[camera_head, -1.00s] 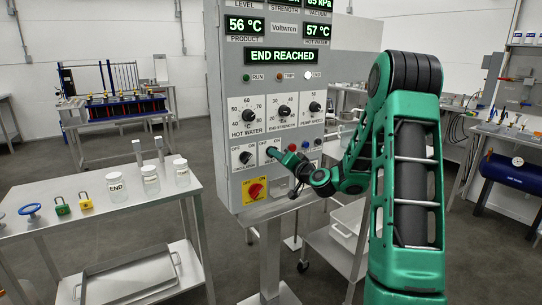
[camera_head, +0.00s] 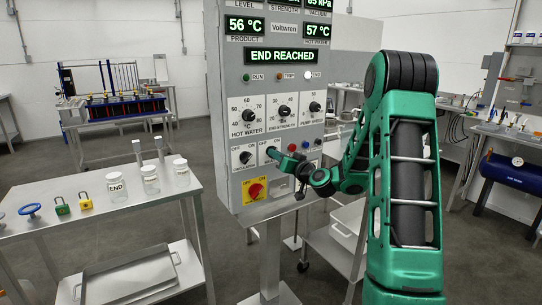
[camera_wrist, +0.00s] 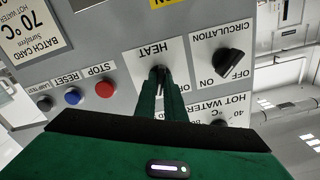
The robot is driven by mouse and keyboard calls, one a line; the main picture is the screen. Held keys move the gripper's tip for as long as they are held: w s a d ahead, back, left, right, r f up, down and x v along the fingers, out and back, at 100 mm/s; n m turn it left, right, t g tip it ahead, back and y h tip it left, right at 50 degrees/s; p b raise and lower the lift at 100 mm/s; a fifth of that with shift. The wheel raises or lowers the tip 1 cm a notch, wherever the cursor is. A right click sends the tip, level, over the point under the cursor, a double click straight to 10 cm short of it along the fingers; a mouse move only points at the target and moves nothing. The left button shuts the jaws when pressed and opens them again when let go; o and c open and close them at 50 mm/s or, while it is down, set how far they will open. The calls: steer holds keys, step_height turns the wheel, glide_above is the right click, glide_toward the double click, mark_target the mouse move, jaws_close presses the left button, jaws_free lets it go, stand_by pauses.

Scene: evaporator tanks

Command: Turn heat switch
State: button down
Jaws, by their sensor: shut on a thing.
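The heat switch (camera_wrist: 157,73) is a small dark knob on a white plate marked HEAT, with ON and OFF marks. The wrist view shows the panel upside down. My gripper (camera_wrist: 162,84) is shut on this knob, with one green finger on each side. The fingers cover most of the knob, so I cannot tell which mark it points to. In the head view my gripper (camera_head: 272,153) is at the lower part of the grey panel (camera_head: 284,75), in front of the heat plate (camera_head: 263,147); the knob is hidden there.
The black circulation switch (camera_head: 244,157) sits beside the heat plate, close to my fingers. Red (camera_wrist: 104,89) and blue (camera_wrist: 73,96) buttons lie on its other side. A red-and-yellow main switch (camera_head: 256,190) is below. A steel table (camera_head: 150,205) with jars stands left of the panel.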

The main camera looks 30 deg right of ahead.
steer(key=shift+n, duration=1)
steer(key=shift+d+f+n, duration=0.1)
steer(key=shift+n, duration=2)
